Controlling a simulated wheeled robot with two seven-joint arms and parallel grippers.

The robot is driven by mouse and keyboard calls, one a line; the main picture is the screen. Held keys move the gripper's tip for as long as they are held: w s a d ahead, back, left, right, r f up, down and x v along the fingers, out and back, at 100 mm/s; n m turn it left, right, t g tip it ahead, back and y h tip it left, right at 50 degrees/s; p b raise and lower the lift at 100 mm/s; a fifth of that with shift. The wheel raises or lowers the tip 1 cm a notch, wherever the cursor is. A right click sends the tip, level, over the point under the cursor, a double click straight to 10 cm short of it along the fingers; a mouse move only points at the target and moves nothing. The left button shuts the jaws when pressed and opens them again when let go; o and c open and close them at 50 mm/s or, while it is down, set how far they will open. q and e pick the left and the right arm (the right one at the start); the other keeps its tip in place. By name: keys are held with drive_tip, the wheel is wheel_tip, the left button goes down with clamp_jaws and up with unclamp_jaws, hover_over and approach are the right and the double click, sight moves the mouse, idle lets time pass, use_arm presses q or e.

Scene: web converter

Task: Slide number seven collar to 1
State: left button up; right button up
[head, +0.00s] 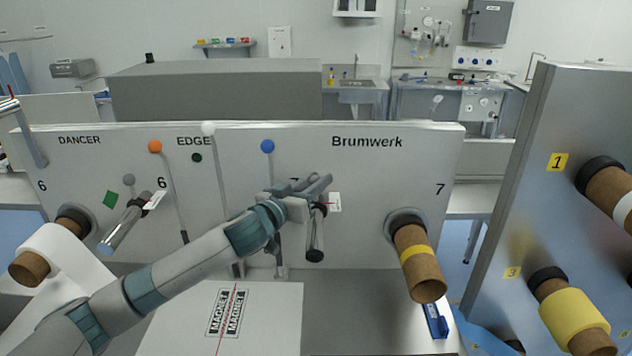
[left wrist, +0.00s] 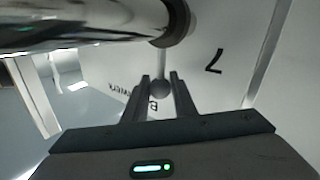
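A chrome roller (head: 315,238) sticks out from the white panel beside a number 7 that my left gripper partly covers. A dark collar (left wrist: 178,22) rings the roller's panel end in the left wrist view, where the chrome roller (left wrist: 85,25) fills the upper left. A white tag with a red line (head: 335,202) is beside the roller. My left gripper (head: 322,184) is above the roller, fingers apart. In the left wrist view, a grey ball on a thin rod (left wrist: 160,88) shows between the fingers (left wrist: 160,95); I cannot tell whether they touch it. My right gripper is out of view.
Levers with an orange knob (head: 155,146) and a blue knob (head: 267,146) stand near my left arm. A metal panel (head: 525,200) with more cores is at right.

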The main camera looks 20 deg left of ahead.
use_arm(q)
clamp_jaws()
drive_tip(key=shift+w+a, duration=0.2)
drive_tip(key=shift+w, duration=0.25)
drive_tip(key=o, duration=0.6)
unclamp_jaws()
drive_tip(key=shift+r, duration=0.1)
drive_tip(key=shift+o, duration=1)
drive_tip(key=shift+d, duration=0.15)
drive_tip(key=shift+r, duration=0.1)
drive_tip(key=shift+a, duration=0.2)
drive_tip(key=shift+a, duration=0.1)
